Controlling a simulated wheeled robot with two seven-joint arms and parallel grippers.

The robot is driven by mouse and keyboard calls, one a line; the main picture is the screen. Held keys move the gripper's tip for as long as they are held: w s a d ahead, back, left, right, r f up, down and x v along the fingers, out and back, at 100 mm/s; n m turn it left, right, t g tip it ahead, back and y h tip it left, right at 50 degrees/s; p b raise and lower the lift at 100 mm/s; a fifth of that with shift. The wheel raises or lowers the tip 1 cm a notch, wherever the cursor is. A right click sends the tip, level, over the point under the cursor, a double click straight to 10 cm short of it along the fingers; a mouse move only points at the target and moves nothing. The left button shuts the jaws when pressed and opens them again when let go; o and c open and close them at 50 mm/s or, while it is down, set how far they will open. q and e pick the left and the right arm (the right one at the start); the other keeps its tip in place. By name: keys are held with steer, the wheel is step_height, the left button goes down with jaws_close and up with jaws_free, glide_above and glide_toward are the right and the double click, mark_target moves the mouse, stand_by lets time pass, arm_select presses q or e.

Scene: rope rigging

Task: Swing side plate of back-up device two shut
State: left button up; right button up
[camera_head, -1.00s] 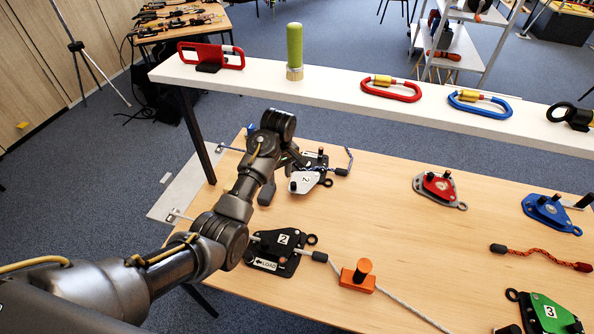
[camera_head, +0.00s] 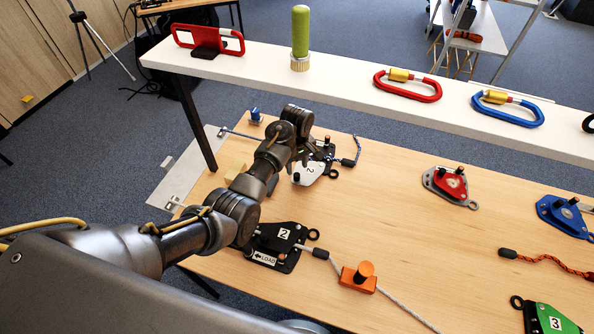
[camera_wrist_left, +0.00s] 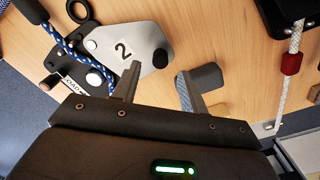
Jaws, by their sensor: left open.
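Back-up device two (camera_head: 313,172) has a pale silver side plate marked 2 and stands at the far left of the table, with blue-and-white rope at it. In the left wrist view its side plate (camera_wrist_left: 128,45) is turned out of line with the base, leaving part of the base and its label uncovered. A dark knob stands on the plate's end. My left gripper (camera_head: 304,155) is over the device's near-left side. In the left wrist view the gripper (camera_wrist_left: 158,90) is open and empty, its fingers beside the plate's edge. My right gripper is not in view.
A black device (camera_head: 280,240) marked 2, with white rope, sits under my left arm. An orange block (camera_head: 358,278) stands to its right. A white shelf (camera_head: 340,92) with carabiners runs behind the table. Red (camera_head: 450,185) and blue (camera_head: 563,215) devices sit further right, with bare table between.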

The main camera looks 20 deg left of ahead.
mark_target(297, 175)
arm_select(q)
steer(key=shift+f, duration=2.05)
steer(key=shift+c, duration=0.3)
jaws_close()
